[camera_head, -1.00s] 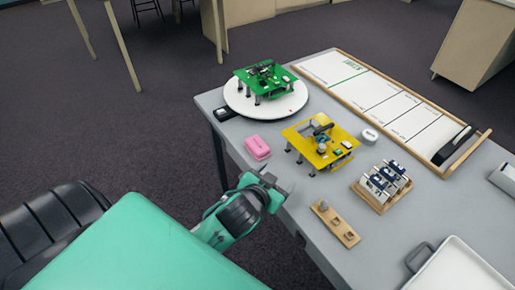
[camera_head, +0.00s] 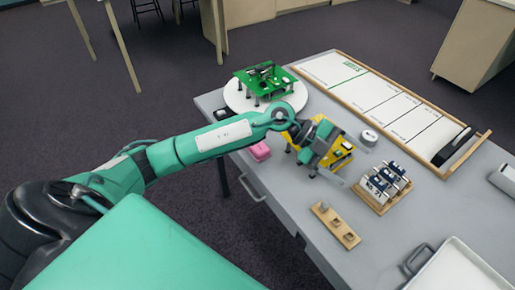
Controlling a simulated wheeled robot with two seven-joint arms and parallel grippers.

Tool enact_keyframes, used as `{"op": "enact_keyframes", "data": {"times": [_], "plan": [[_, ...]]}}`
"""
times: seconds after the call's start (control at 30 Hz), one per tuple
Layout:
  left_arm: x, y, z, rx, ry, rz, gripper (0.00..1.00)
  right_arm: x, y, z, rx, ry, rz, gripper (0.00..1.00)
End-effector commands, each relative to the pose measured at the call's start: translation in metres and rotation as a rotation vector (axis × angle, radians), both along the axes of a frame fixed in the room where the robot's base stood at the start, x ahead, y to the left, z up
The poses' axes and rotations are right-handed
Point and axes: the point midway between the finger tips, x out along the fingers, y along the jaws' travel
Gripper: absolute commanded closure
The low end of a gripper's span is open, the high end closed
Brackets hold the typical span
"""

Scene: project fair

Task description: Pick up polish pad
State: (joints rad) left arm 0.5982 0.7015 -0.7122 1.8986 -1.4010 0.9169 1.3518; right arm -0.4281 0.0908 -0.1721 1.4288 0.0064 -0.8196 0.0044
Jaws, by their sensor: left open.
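I cannot tell for sure which thing is the polish pad. I see nothing between the fingers. My right gripper is not in view.
A green circuit board (camera_head: 266,78) stands on a white round turntable (camera_head: 236,98) behind my arm. A rack of small modules (camera_head: 384,184), a wooden strip (camera_head: 335,226), a white tray (camera_head: 455,270) and a framed whiteboard (camera_head: 380,95) crowd the table. The front left tabletop (camera_head: 275,195) is bare.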

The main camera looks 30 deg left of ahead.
Motion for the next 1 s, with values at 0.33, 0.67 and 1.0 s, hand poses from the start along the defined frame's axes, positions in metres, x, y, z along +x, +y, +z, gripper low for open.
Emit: {"op": "enact_keyframes", "data": {"times": [0.33, 0.67, 1.0], "plan": [[0.048, 0.187, -0.035, 0.861, 0.263, 0.186, 0.24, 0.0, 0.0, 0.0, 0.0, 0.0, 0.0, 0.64], [0.052, 0.273, -0.022, 1.143, 0.406, 0.382, 0.24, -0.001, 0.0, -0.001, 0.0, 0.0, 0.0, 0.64], [0.051, 0.274, -0.083, 1.146, 0.408, 0.382, 0.24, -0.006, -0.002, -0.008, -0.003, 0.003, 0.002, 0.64]]}}
